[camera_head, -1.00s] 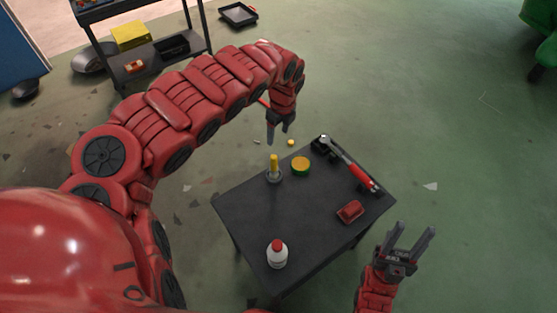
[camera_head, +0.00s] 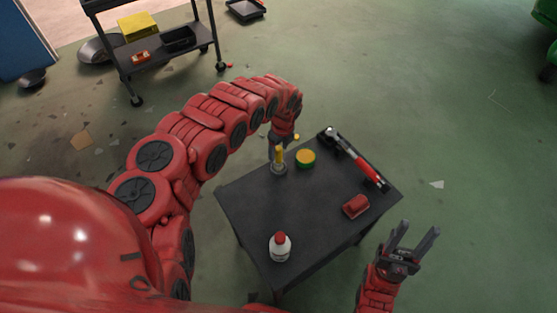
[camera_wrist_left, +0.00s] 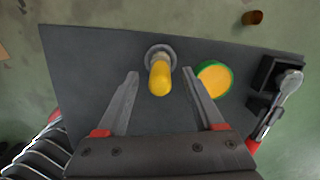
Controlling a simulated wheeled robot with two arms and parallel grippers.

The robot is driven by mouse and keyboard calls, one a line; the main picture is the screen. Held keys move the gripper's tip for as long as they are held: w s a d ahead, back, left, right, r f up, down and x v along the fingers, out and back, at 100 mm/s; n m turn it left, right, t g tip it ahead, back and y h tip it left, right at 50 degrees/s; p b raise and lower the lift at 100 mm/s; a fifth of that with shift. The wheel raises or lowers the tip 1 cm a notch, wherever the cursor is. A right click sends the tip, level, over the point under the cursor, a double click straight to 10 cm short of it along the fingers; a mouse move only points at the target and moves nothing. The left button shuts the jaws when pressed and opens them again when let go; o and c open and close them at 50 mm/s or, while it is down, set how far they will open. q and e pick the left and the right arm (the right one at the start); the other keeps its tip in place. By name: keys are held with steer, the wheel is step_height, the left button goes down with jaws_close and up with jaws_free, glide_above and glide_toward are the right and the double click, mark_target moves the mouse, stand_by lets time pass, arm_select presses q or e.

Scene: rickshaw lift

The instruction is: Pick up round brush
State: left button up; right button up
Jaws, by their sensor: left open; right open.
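The round brush (camera_head: 279,168) stands upright on the dark table (camera_head: 262,210), its yellow handle up and its grey round base on the top. In the left wrist view the brush (camera_wrist_left: 160,76) lies between and just beyond the fingertips. My left gripper (camera_head: 279,148) is open above and right behind the brush; its fingers (camera_wrist_left: 161,72) straddle the handle's line in the wrist view, with no visible contact. My right gripper (camera_head: 413,236) is open and empty, off the table's right front side.
A green and yellow round tin (camera_head: 306,158) stands close to the right of the brush. A cart (camera_head: 165,55) stands at the back left.

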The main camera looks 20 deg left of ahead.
mark_target(278, 159)
arm_select(q)
steer(key=shift+a+f, duration=0.2)
steer(key=shift+f, duration=1.35)
jaws_close()
